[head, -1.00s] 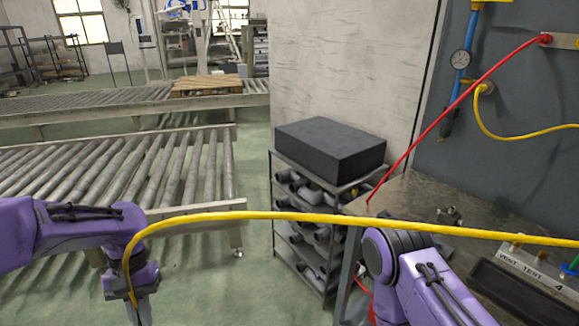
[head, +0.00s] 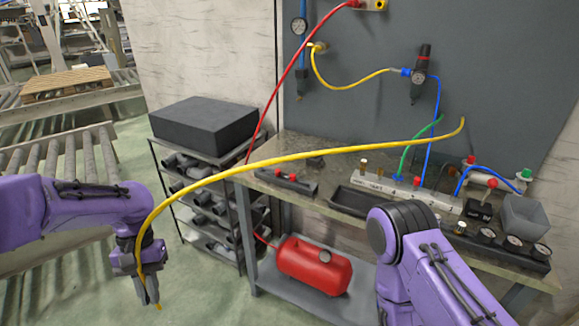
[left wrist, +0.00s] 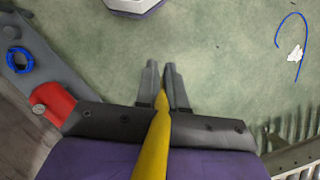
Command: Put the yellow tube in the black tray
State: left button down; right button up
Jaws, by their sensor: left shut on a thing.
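A long yellow tube (head: 290,157) arches through the air in the head view. My left gripper (head: 148,292) is shut on its near end at the lower left, in front of the floor. The tube rises from there, passes in front of the bench and ends free at the upper right, before the grey panel. In the left wrist view the tube (left wrist: 153,150) runs up between the fingers of the gripper (left wrist: 165,72). A black tray (head: 347,201) lies on the bench, partly hidden by my right arm; it looks empty. My right gripper is out of view.
Another yellow hose (head: 343,88) hangs on the panel. A red tank (head: 313,266) sits on the lower shelf. A rack with a black box (head: 205,125) stands left of the bench.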

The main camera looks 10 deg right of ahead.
aim_at(359, 204)
jog(key=z, duration=1.3)
jog(key=i, duration=0.15)
jog(key=u, duration=0.05)
